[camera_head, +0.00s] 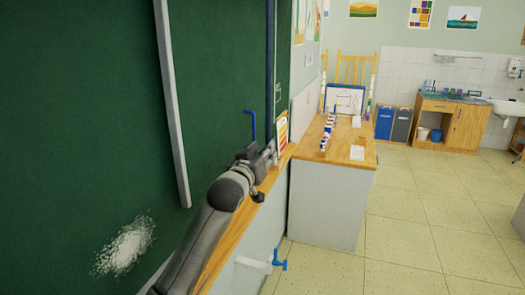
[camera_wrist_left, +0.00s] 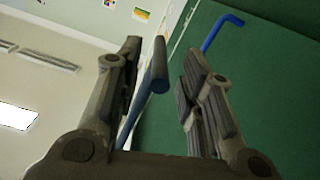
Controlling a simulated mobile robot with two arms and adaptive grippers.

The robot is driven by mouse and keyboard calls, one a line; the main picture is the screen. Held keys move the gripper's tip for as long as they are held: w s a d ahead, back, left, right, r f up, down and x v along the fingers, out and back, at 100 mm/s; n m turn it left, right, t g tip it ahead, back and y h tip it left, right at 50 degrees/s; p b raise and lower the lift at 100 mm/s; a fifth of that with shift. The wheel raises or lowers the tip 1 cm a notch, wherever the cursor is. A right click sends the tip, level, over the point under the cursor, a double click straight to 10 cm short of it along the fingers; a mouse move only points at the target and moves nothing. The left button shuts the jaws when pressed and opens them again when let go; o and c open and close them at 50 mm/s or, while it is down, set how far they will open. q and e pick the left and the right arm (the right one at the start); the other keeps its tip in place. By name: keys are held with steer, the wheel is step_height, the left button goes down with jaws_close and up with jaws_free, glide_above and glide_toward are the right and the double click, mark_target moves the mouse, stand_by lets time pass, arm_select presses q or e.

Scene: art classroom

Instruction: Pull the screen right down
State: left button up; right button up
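A green board (camera_head: 90,110) fills the left of the head view. A pale slanted bar (camera_head: 172,100) crosses its face; I cannot tell whether it belongs to the screen. A dark blue upright rod (camera_head: 269,60) runs along the board's right edge. My left gripper (camera_head: 272,150) is beside the board near the rod's lower end. In the left wrist view its fingers (camera_wrist_left: 162,58) are apart, with a dark blue rod (camera_wrist_left: 159,65) showing between them and gaps on both sides. A blue bent hook (camera_head: 250,125) also shows in the wrist view (camera_wrist_left: 220,33). My right gripper is out of view.
A wooden-topped counter (camera_head: 322,175) stands right of my left gripper, bearing a striped object (camera_head: 327,132). A wooden ledge (camera_head: 240,235) runs below the board. A blue fitting (camera_head: 280,260) sticks out low down. The tiled floor (camera_head: 410,215) to the right is clear.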

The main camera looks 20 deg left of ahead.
arm_select(q)
jaws_close()
stand_by(0.3)
